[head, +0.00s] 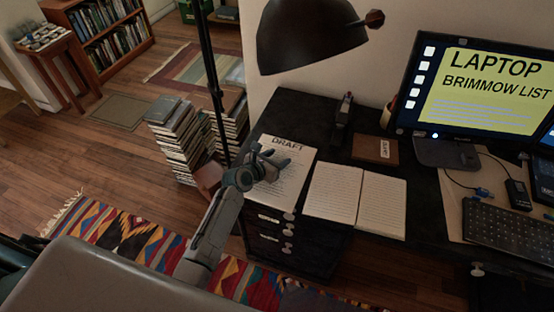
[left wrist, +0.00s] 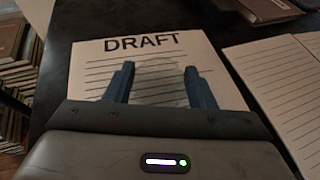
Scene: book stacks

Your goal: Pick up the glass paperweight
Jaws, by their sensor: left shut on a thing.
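The clear glass paperweight (left wrist: 158,77) shows faintly in the left wrist view, between the two fingers of my left gripper (left wrist: 160,80). It is see-through, and the ruled lines of the sheet show through it. The white DRAFT sheet (head: 283,191) lies on the dark desk; it also fills the middle of the left wrist view (left wrist: 88,62). In the head view my left gripper (head: 276,162) is over the sheet's upper part and hides the paperweight. It is shut on the paperweight; I cannot tell whether the paperweight touches the sheet. My right gripper is not in view.
An open notebook (head: 357,198) lies right of the sheet. A brown box (head: 376,150) and a dark upright object (head: 341,122) stand behind. A monitor (head: 484,88) and keyboard (head: 512,230) are at right. A lamp shade (head: 308,38) hangs above. Book stacks (head: 178,135) stand left.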

